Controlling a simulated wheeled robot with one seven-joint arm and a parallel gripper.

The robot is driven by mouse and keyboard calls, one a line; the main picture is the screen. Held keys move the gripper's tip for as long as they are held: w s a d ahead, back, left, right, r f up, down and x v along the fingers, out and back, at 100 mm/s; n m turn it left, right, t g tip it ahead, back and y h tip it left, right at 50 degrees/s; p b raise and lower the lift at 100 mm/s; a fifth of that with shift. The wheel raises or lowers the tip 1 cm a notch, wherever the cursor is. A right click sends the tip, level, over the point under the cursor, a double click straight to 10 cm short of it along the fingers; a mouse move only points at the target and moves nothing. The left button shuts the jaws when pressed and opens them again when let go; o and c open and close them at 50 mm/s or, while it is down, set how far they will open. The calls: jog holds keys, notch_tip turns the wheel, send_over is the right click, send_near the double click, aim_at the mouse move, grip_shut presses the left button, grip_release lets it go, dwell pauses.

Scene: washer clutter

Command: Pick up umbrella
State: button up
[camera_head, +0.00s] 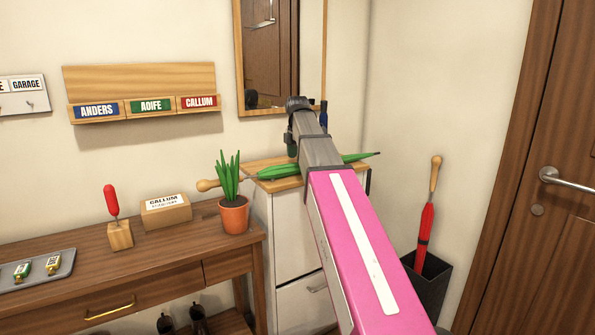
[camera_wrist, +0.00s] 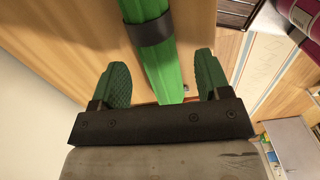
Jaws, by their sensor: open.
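A folded green umbrella (camera_head: 280,171) lies across the wooden top of a white cabinet (camera_head: 292,231). Its wooden handle (camera_head: 207,185) points left, partly behind the potted plant, and its dark tip points right. My gripper (camera_head: 292,148) is at the middle of the umbrella, with my pink arm hiding part of it. In the wrist view the green umbrella (camera_wrist: 150,40) with its dark band runs between the two spread fingers of my gripper (camera_wrist: 164,78), with a gap on each side. A second, red umbrella (camera_head: 425,232) stands in a black bin (camera_head: 433,285).
A potted plant (camera_head: 234,213) stands on the wooden table (camera_head: 170,258) left of the cabinet, near the handle. A red-handled tool (camera_head: 112,202) in a wooden block and a name block (camera_head: 165,211) are beside it. A mirror (camera_head: 311,50) hangs behind; a door (camera_head: 545,190) is at right.

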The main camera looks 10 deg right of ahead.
aim_at(297, 167)
jog(key=shift+s+f, duration=0.15)
jog(key=shift+f, duration=0.25)
notch_tip(297, 167, down, 3)
jog(key=shift+s+f, duration=0.1)
jog(key=shift+f, duration=0.45)
jog(key=shift+w+a, duration=0.1)
jog(key=shift+w, duration=0.1)
jog(key=c, duration=1)
jog(key=shift+o, duration=0.2)
jog(key=shift+r, duration=0.1)
